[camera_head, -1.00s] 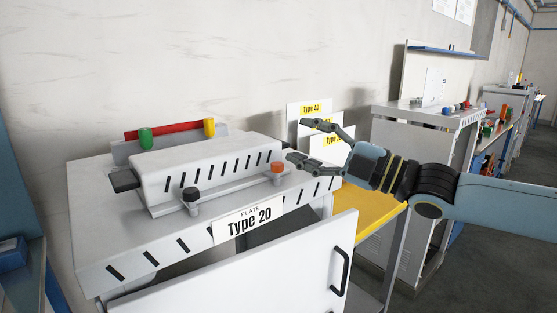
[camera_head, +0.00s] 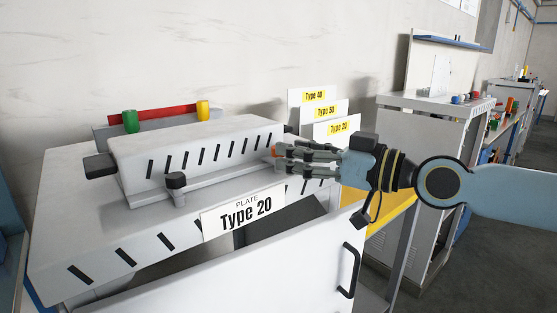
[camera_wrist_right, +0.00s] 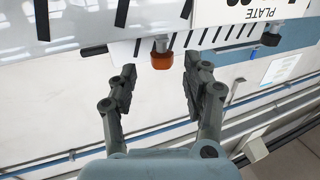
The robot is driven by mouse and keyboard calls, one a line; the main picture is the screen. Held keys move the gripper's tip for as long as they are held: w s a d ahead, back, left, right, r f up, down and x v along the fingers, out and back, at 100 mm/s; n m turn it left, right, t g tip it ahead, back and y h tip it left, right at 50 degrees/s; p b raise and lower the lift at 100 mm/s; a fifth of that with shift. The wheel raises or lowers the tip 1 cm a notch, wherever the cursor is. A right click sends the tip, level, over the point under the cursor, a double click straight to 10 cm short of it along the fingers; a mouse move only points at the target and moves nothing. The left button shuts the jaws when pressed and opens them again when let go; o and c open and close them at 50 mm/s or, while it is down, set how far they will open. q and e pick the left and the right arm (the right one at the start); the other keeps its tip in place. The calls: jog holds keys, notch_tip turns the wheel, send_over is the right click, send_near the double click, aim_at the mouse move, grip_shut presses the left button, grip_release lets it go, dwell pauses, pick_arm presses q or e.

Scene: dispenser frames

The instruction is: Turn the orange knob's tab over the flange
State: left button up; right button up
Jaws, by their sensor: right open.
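The orange knob (camera_head: 275,151) is at the right end of the flange (camera_head: 148,195) along the front of the white slotted block (camera_head: 205,145). My right gripper (camera_head: 279,158) is at the knob and hides most of it in the head view. In the right wrist view the orange knob (camera_wrist_right: 162,61) shows between the tips of my two spread fingers (camera_wrist_right: 160,66), with a gap on each side. The gripper is open and holds nothing. I cannot tell which way the knob's tab points. My left gripper is not in view.
A black knob (camera_head: 176,181) stands at the flange's left end. The "Type 20" plate (camera_head: 243,214) hangs on the front edge below. Green (camera_head: 131,121) and yellow (camera_head: 203,110) posts stand behind the block. Type cards (camera_head: 330,128) stand to the right, behind my gripper.

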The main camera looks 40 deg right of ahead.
aim_at(273, 154)
jog(key=shift+b+x, duration=0.35)
jog(key=shift+x, duration=1.65)
jog(key=shift+s+a+r, duration=0.1)
jog(key=shift+r, duration=0.05)
grip_shut()
